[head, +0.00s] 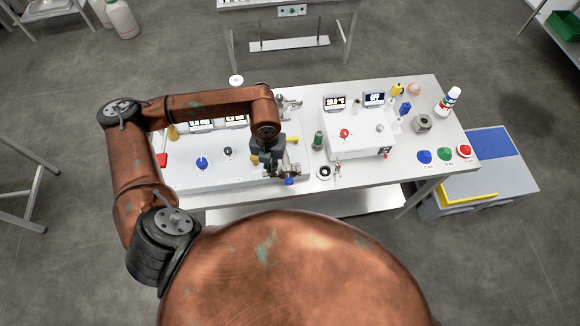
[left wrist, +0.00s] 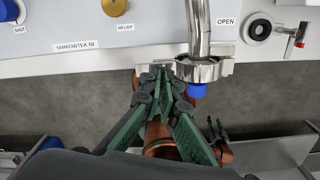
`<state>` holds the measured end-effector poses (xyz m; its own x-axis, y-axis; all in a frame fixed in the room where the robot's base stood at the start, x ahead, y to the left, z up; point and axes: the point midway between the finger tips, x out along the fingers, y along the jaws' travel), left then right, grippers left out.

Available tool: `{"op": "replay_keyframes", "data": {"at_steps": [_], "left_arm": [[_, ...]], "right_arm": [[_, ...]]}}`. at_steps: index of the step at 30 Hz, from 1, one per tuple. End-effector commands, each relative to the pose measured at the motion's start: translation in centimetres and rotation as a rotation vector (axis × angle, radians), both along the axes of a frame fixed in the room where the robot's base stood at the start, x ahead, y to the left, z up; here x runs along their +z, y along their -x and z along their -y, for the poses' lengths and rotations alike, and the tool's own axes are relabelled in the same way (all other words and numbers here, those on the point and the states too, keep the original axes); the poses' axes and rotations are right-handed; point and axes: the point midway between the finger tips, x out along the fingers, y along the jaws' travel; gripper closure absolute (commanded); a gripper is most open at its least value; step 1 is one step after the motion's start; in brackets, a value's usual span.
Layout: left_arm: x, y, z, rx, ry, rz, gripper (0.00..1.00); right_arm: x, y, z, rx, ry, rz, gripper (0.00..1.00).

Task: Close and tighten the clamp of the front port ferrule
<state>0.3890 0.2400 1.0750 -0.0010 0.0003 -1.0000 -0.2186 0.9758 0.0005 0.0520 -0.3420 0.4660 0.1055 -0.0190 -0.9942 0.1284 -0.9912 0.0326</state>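In the left wrist view the metal clamp (left wrist: 208,71) sits around the lower end of a shiny vertical pipe (left wrist: 199,30) at the bench's front edge. A blue knob (left wrist: 197,90) is just below it. My left gripper (left wrist: 167,72) has its green-padded fingers converging on the clamp's left part; the tips hide some metal there, and I cannot tell whether they grip it. In the head view my left gripper (head: 270,165) is over the front port, hiding most of the clamp; the blue knob (head: 289,181) shows. A dark two-pronged shape low in the left wrist view may be my right gripper (left wrist: 216,128).
Left of the pipe are a brass knob (left wrist: 115,6) and a blue knob (left wrist: 8,10) on the panel. The floor in front of the bench looks clear.

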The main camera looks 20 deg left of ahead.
Motion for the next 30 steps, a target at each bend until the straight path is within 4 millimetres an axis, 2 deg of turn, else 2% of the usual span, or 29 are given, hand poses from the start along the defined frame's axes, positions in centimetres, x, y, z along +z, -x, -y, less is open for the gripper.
{"op": "replay_keyframes", "data": {"at_steps": [6,17,24,30], "left_arm": [[-0.3,-0.2,0.0,-0.140,-0.001,0.005,1.00],[-0.1,-0.2,0.0,-0.188,-0.001,0.005,1.00],[-0.3,-0.2,-0.1,-0.321,-0.001,0.006,1.00],[-0.1,-0.2,-0.1,-0.381,-0.001,0.006,1.00]], "right_arm": [[-1.7,0.3,0.1,0.000,0.001,-0.004,0.59],[-1.9,0.6,0.1,-0.001,0.001,-0.008,0.59],[-3.5,0.7,-0.1,-0.002,-0.001,-0.010,0.59],[-3.8,0.7,-0.5,-0.004,-0.005,-0.011,0.59]]}}
